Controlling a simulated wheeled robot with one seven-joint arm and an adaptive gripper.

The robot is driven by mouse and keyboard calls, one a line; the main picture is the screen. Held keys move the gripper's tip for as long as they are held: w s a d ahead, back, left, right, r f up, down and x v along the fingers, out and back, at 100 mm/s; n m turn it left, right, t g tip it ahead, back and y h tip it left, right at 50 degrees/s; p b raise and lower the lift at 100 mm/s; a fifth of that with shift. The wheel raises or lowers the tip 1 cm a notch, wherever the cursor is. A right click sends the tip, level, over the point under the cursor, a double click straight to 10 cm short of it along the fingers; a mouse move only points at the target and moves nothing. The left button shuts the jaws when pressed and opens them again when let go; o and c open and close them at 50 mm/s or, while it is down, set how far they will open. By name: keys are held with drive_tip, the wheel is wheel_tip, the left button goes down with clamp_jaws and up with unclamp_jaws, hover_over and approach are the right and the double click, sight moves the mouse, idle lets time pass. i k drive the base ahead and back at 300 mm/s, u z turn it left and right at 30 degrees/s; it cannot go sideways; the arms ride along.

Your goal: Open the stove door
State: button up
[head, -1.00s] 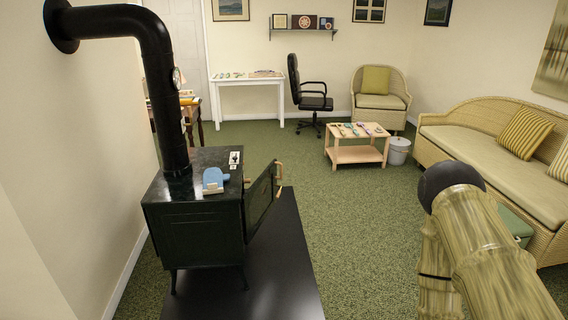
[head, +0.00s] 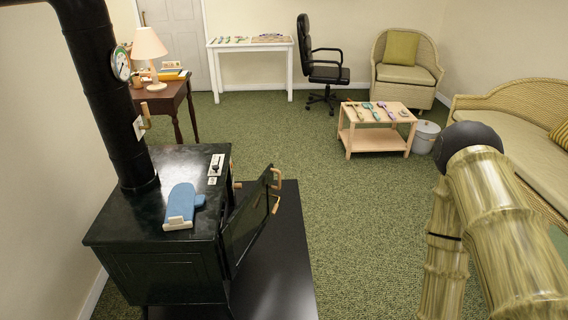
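The black stove (head: 165,265) stands at the left on a dark floor plate. Its door (head: 247,228) is on the right side and stands ajar, swung out from the body at an angle. A wooden-coloured handle (head: 277,180) shows at the door's outer edge, with a smaller tan piece below it. The stove's inside is hidden from this side. My arm's links show at the right, well apart from the stove. My gripper is not in view.
A blue oven mitt (head: 182,203) lies on the stove top by the black flue pipe (head: 105,90). The dark floor plate (head: 285,265) is clear beside the door. A low wooden table (head: 375,138), bin (head: 425,137) and wicker sofa (head: 515,145) stand farther right. Green carpet between is free.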

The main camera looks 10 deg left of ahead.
sight(238, 235)
drive_tip(key=i, duration=0.85)
drive_tip(key=u, duration=0.95)
